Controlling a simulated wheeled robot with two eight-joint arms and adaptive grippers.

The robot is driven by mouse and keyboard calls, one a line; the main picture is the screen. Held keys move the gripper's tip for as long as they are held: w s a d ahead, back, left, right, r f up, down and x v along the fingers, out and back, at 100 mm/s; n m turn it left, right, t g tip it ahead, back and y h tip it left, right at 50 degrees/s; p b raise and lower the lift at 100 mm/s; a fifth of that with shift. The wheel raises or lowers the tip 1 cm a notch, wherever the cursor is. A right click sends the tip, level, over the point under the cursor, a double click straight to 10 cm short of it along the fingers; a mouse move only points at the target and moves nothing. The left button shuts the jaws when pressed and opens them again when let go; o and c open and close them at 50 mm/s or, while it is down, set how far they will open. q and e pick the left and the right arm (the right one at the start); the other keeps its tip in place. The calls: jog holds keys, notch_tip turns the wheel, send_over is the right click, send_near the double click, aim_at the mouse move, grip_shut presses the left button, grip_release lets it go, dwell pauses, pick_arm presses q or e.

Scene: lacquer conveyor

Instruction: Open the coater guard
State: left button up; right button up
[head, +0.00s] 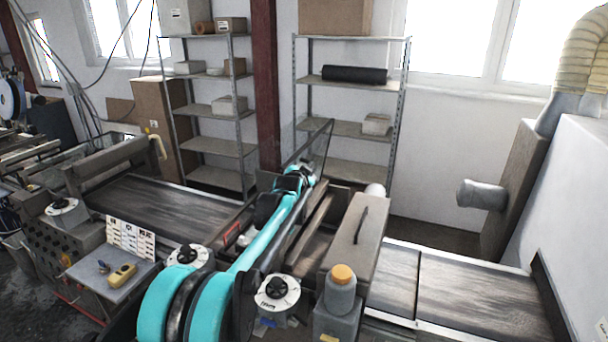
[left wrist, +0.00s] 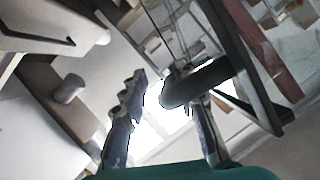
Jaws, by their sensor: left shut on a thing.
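The coater guard (head: 320,143) is a clear panel with a dark frame. In the head view it stands up steeply above the coater, in front of the red post. In the left wrist view its clear pane (left wrist: 168,30) and dark frame (left wrist: 240,100) show at upper right. A thick dark handle bar (left wrist: 198,84) lies by the fingers there. My left gripper (head: 308,172) is at the guard at the end of the teal arm, shut on the handle. Its fingers (left wrist: 163,100) look spread around the bar's thickness. The arm hides part of the coater. My right gripper is not in view.
A grey housing with a dark handle (head: 352,240) and an orange-capped bottle (head: 341,290) stand right of the arm. Conveyor belts run left (head: 150,205) and right (head: 465,295). A metal shelf (head: 350,85) and a red post (head: 266,90) stand behind.

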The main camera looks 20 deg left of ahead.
pick_arm(q)
jog(key=shift+d+r, duration=0.1)
jog(key=shift+d, duration=0.05)
jog(key=v, duration=1.1)
jog(key=shift+s, duration=0.4)
jog(key=shift+s+r, duration=0.1)
jog(key=shift+r, duration=0.05)
